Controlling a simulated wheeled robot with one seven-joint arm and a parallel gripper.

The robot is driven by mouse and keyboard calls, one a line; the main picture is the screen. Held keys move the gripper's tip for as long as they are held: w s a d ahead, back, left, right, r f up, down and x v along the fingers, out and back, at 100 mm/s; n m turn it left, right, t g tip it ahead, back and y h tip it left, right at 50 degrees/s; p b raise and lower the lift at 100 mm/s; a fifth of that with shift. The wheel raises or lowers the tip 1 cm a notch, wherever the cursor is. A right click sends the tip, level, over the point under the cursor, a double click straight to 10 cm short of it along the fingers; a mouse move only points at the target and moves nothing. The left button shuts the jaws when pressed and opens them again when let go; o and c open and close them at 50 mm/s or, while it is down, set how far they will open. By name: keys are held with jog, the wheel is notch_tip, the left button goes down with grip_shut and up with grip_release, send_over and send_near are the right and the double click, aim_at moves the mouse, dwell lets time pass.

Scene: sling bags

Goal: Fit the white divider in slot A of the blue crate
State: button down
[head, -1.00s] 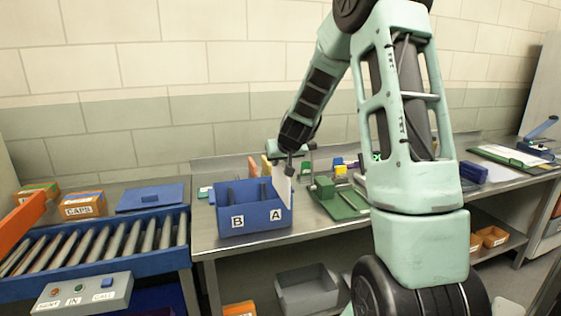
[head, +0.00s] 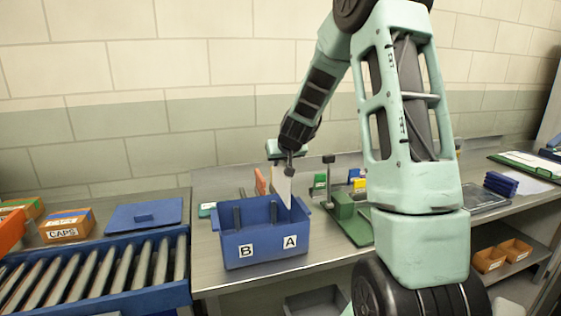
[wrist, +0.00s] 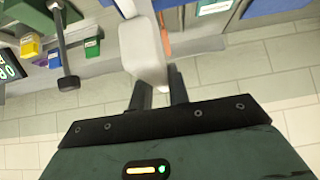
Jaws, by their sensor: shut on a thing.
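The blue crate (head: 265,250) stands on the steel bench. Its front wall carries label B (head: 245,251) at left and label A (head: 290,241) at right. Dark upright slot rails show inside it. My gripper (head: 289,165) is shut on the top of the white divider (head: 281,188), which hangs roughly upright over the A side. Whether its lower edge is above the rim or inside the crate, I cannot tell. In the wrist view the divider (wrist: 143,50) lies between the dark fingers (wrist: 158,95); the slot is not clear there.
A roller conveyor (head: 120,265) and a blue lid (head: 144,215) are left of the crate. A green fixture (head: 345,208) with a dark post stands close on the right. An orange item (head: 260,181) is behind the crate. A grey bin (head: 315,301) sits below.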

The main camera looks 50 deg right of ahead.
aim_at(281, 177)
notch_tip(281, 177, down, 6)
jog(key=b, duration=0.6)
jog(key=shift+r, duration=0.15)
jog(key=shift+b, duration=0.45)
dwell(1.5)
